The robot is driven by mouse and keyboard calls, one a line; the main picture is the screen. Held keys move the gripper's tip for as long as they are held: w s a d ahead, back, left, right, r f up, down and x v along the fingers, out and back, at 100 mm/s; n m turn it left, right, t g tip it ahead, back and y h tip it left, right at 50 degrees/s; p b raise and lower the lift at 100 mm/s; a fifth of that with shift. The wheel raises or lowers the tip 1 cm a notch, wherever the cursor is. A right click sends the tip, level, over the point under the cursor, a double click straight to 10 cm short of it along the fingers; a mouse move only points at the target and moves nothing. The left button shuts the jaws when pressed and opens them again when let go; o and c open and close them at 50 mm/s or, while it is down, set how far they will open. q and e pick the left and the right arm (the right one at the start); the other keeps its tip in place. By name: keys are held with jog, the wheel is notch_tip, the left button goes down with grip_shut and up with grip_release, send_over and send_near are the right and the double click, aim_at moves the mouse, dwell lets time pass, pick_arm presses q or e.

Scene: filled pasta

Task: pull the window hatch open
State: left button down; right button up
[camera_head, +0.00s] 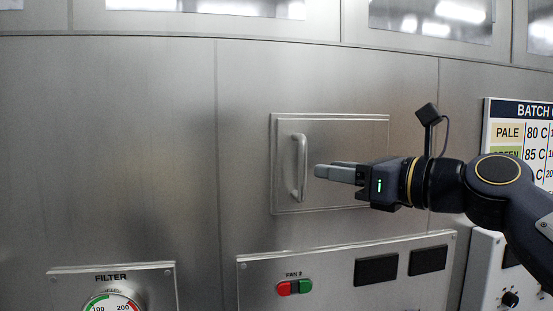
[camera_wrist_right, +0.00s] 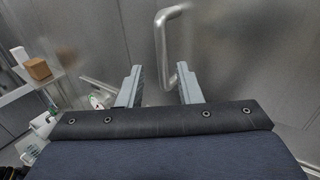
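The window hatch (camera_head: 345,135) is a square metal panel in the steel wall, and it looks closed. Its upright metal bar handle (camera_head: 300,168) is on the hatch's left side. My right gripper (camera_head: 318,171) comes in from the right in front of the hatch, its fingers pointing left, just right of the handle. In the right wrist view the two grey fingers (camera_wrist_right: 160,85) are spread apart. The handle (camera_wrist_right: 165,45) shows beyond and between the fingertips there, and I see no grip on it. My left gripper is not in view.
A control panel (camera_head: 335,275) with red and green buttons (camera_head: 294,287) and dark displays is below the hatch. A filter gauge (camera_head: 112,302) is at lower left, and a batch chart (camera_head: 515,135) at right. The wall left of the hatch is clear.

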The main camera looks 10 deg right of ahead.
aim_at(305, 165)
jog(key=p+x, duration=0.2)
jog(key=x, duration=0.5)
jog(key=shift+r, duration=0.1)
jog(key=shift+w, duration=0.35)
jog(key=shift+a, duration=0.1)
jog(key=shift+c, duration=0.4)
grip_shut()
